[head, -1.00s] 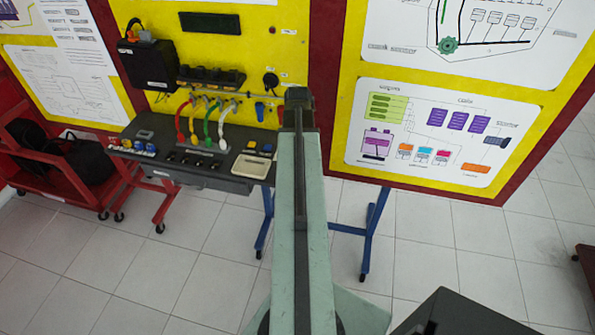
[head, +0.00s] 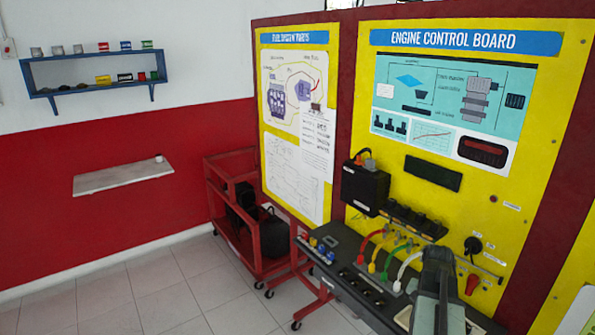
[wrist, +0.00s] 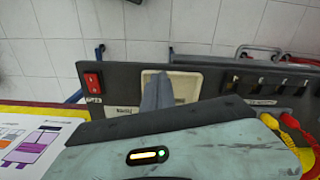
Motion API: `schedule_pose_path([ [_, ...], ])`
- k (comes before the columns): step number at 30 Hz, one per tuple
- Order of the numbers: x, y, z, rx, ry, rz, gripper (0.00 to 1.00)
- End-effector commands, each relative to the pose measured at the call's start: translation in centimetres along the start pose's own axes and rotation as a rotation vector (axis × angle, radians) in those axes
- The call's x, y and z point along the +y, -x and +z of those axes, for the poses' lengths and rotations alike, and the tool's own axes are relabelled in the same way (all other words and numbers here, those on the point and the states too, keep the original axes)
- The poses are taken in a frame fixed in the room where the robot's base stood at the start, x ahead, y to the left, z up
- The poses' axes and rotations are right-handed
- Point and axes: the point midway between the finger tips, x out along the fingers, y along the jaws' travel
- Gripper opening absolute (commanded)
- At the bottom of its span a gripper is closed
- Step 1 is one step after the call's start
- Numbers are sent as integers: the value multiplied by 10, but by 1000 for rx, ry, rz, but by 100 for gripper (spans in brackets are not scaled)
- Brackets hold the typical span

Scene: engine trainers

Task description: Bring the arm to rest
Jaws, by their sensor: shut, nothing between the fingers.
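My arm shows at the lower right of the head view, with the dark end of my gripper (head: 438,258) in front of the black bench of the engine control board (head: 450,40). In the wrist view my gripper (wrist: 157,92) is a narrow grey-blue shape with its fingers together and nothing held. It appears in front of a cream tray (wrist: 181,86) on the bench; I cannot tell the gap between them. The lower part of my arm is cut off by the head view's edge.
A blue shelf (head: 95,75) and a pale wall ledge (head: 122,177) are further left. Floor at lower left is clear.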

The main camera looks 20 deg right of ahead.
Motion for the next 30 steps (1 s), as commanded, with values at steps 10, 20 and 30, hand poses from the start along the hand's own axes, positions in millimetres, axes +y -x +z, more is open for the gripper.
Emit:
schedule_pose_path([
  [10, -248, -20, 176, 0, 599, 1, 0],
  [20, -294, -23, 275, 0, 977, 1, 0],
  [30, -295, -23, 274, 0, 993, 1, 0],
])
